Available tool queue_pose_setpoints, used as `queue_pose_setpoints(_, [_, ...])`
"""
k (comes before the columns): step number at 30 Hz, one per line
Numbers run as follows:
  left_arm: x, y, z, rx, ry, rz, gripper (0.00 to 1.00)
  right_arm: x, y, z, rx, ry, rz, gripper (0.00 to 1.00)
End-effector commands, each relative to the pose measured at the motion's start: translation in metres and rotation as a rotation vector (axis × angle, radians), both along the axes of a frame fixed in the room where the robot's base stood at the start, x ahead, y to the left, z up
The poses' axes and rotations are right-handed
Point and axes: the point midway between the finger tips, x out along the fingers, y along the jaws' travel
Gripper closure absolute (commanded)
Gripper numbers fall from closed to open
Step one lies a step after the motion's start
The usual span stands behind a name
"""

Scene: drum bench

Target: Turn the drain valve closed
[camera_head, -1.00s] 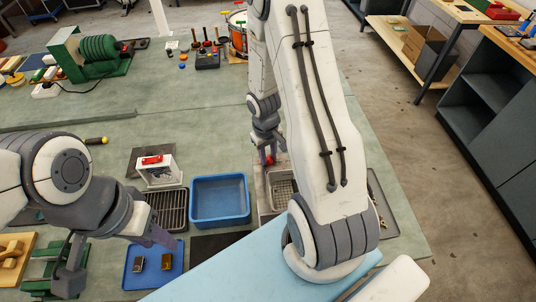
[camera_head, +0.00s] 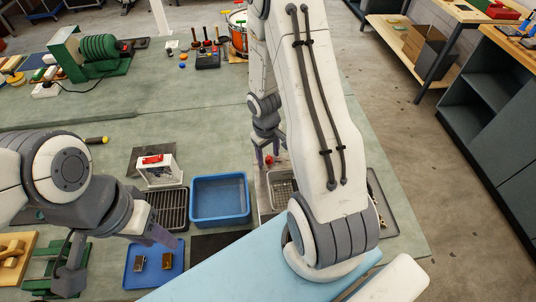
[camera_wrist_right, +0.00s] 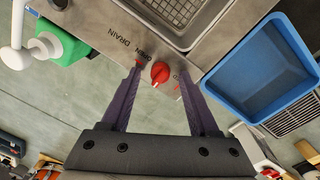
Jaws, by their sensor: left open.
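The drain valve is a red knob (camera_wrist_right: 160,73) on a metal panel (camera_wrist_right: 210,45) marked DRAIN and OPEN; another label is mostly hidden by a finger. A pale mark shows on the knob's edge. In the head view the knob (camera_head: 269,160) sits at the left rim of the sink unit. My right gripper (camera_wrist_right: 159,72) is open, its purple fingers apart on either side of the knob; I see gaps between them and it. In the head view my right gripper (camera_head: 267,157) hangs at the knob. My left gripper (camera_head: 168,240) is open near the blue tray, away from the valve.
A blue basin (camera_head: 220,198) stands left of the sink unit, with a dark rack (camera_head: 166,208) beside it. A blue tray (camera_head: 137,286) holds two small metal pieces. A green object (camera_wrist_right: 62,45) and a white fixture (camera_wrist_right: 17,55) adjoin the panel.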

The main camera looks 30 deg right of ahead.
Motion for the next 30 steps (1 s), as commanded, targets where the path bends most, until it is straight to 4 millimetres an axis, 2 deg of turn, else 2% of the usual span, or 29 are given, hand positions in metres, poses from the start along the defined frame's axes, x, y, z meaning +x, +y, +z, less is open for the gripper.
queue_pose_setpoints(8, [0.000, 0.000, 0.001, 0.000, 0.000, 0.000, 0.58, -0.001, 0.000, 0.006, 0.000, 0.001, -0.002, 0.39])
queue_pose_setpoints(13, [0.000, 0.000, 0.006, 0.000, 0.000, -0.001, 0.58, 0.000, 0.002, 0.033, -0.001, -0.002, -0.001, 0.39])
queue_pose_setpoints(21, [0.000, 0.000, 0.000, 0.000, 0.000, 0.000, 0.58, 0.000, 0.005, 0.081, -0.001, -0.004, -0.001, 0.39])
queue_pose_setpoints(25, [0.000, 0.000, -0.002, 0.000, 0.000, 0.000, 0.58, 0.000, 0.006, 0.096, -0.001, -0.002, 0.000, 0.39])
queue_pose_setpoints(30, [0.000, 0.000, -0.003, 0.000, 0.000, 0.001, 0.58, -0.001, 0.007, 0.104, 0.000, 0.001, 0.000, 0.39])
